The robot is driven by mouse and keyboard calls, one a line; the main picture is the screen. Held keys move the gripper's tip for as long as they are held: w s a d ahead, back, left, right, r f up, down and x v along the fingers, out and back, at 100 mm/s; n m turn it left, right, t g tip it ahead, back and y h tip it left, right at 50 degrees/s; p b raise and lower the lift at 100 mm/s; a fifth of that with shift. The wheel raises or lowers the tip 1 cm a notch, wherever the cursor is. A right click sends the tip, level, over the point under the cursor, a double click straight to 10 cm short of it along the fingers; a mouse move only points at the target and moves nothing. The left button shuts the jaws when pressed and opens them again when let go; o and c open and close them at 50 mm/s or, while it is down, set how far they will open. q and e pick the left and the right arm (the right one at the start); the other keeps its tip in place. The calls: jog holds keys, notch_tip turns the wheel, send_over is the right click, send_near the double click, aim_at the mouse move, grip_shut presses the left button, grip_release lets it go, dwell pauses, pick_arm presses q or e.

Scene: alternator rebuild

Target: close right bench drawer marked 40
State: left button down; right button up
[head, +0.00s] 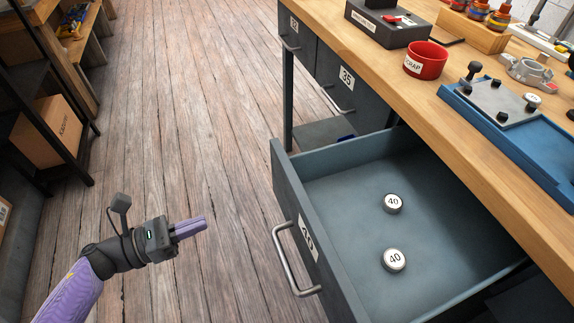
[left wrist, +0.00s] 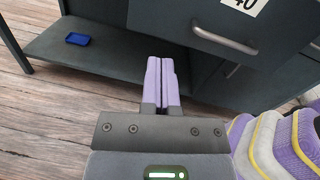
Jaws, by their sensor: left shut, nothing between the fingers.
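The drawer marked 40 (head: 340,170) is pulled out from the wooden bench in the head view. Its front panel carries a 40 label (head: 306,238) and a metal bar handle (head: 294,262). Two round silver pieces marked 40 lie inside, one farther back (head: 392,203) and one nearer (head: 394,260). My left gripper (head: 204,224) is shut and empty, left of the drawer front and apart from it. In the left wrist view the shut fingers (left wrist: 162,82) are below and left of the handle (left wrist: 225,38) and the 40 label (left wrist: 245,5). My right gripper is not in view.
The bench top (head: 400,83) holds a red scrap cup (head: 425,60), a dark box (head: 388,22) and a blue tray (head: 515,130). Drawers marked 35 (head: 346,78) and 32 (head: 294,28) are behind. A blue item (left wrist: 77,39) lies on the lower shelf. Open wooden floor surrounds my left gripper.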

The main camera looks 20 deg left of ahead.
pick_arm(q)
jog(key=r+m+g+h, duration=0.1)
jog(key=m, duration=0.1)
jog(key=b, duration=0.1)
send_near(284, 198)
jog(key=shift+m, duration=0.3)
jog(key=x, duration=0.7)
jog(key=shift+w+d, duration=0.2)
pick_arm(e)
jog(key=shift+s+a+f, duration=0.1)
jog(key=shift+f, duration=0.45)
